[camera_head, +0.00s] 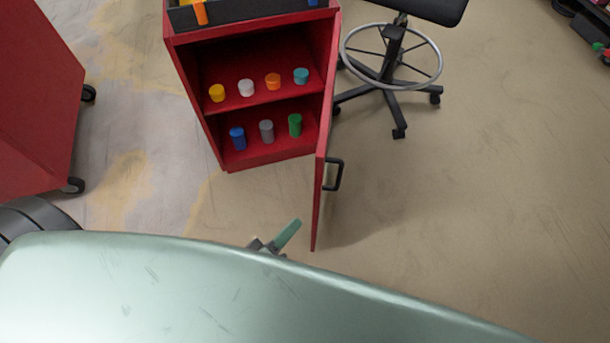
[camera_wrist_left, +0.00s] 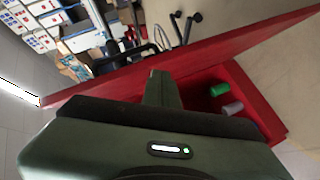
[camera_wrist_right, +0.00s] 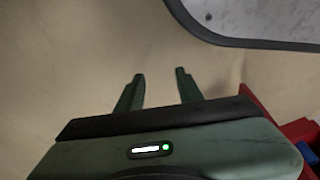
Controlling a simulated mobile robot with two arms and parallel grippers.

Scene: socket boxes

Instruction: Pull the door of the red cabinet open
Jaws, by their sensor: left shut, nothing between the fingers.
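The red cabinet (camera_head: 268,162) stands at the top middle of the head view. Its door (camera_head: 323,150) is open, swung out toward me and seen nearly edge-on at the cabinet's right side. The black door handle (camera_head: 334,174) is on the door's right, outer face. My left gripper (camera_head: 288,234) is shut and empty, left of the door, on its inner side. In the left wrist view its fingers (camera_wrist_left: 162,78) point toward the red door panel (camera_wrist_left: 215,45); contact cannot be told. My right gripper (camera_wrist_right: 158,78) is open and empty above bare floor in the right wrist view.
Several coloured cylinders stand on the cabinet's two shelves (camera_head: 262,104). A stool (camera_head: 393,50) stands to the right behind the door. Another red cabinet (camera_head: 35,100) on wheels is at the left. The floor right of the door is free. My own arm covers the lower head view.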

